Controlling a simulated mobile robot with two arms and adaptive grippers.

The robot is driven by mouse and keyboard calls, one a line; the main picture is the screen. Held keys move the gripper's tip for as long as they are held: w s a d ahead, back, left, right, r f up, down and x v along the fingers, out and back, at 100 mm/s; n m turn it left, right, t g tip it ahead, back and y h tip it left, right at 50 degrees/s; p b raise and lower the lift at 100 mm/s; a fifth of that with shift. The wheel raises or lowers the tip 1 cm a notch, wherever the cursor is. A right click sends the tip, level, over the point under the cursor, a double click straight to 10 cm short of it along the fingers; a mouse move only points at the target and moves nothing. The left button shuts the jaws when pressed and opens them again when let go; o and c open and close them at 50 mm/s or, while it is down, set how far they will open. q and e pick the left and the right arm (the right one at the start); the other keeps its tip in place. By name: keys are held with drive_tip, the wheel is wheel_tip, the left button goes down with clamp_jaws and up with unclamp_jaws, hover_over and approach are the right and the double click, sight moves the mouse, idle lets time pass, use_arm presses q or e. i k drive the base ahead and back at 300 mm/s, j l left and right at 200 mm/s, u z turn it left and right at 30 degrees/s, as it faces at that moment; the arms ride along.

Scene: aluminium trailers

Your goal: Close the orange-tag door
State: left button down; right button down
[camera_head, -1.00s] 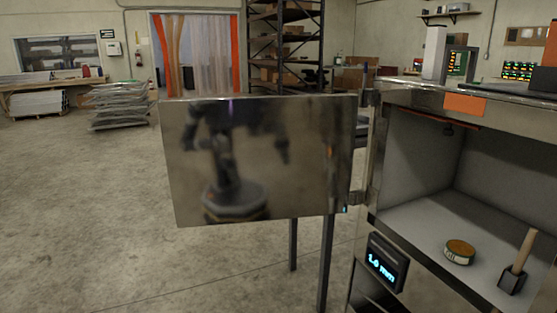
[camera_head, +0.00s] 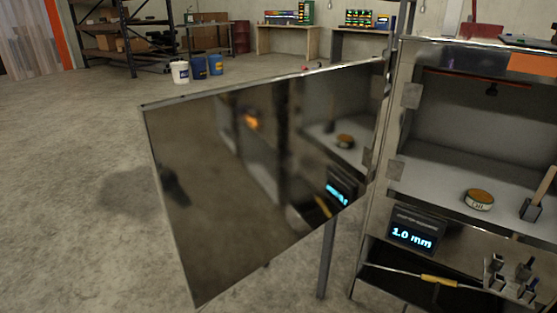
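The door (camera_head: 250,180) is a shiny, mirror-like metal panel standing open. It is hinged at its right edge to the front left post of a metal cabinet (camera_head: 382,205) and swings out to the left and toward me. An orange tag (camera_head: 533,64) sits on the cabinet's top front edge, above the open compartment. The door's face reflects the compartment and the display. Neither of my grippers shows in the head view.
Inside the compartment are a round tin (camera_head: 478,200) and a wooden-handled tool (camera_head: 539,196). A display (camera_head: 412,233) reading 1.0 mm is below. Under it, a yellow-handled tool (camera_head: 440,281) lies near small dark blocks. Buckets (camera_head: 200,67) stand behind the door. The floor at left is clear.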

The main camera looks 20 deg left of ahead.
sight(243, 172)
drive_tip(key=j+z, duration=0.2)
drive_tip(key=j, duration=0.3)
drive_tip(key=k+j+z, duration=0.15)
drive_tip(key=j, duration=0.35)
drive_tip(key=j+z, duration=0.2)
drive_tip(key=j, duration=0.25)
drive_tip(key=k+j+z, duration=0.15)
drive_tip(key=j, duration=0.3)
drive_tip(key=i+j+z, duration=0.15)
drive_tip(key=j, duration=0.15)
drive_tip(key=i+j+z, duration=0.15)
drive_tip(key=j, duration=0.15)
drive_tip(key=i+j+z, duration=0.15)
drive_tip(key=j, duration=0.15)
drive_tip(key=j+z, duration=0.15)
drive_tip(key=j, duration=0.2)
drive_tip(key=k+j+z, duration=0.15)
drive_tip(key=k+j, duration=0.25)
drive_tip(key=k+j+z, duration=0.15)
drive_tip(key=k+j, duration=0.2)
drive_tip(key=k, duration=0.25)
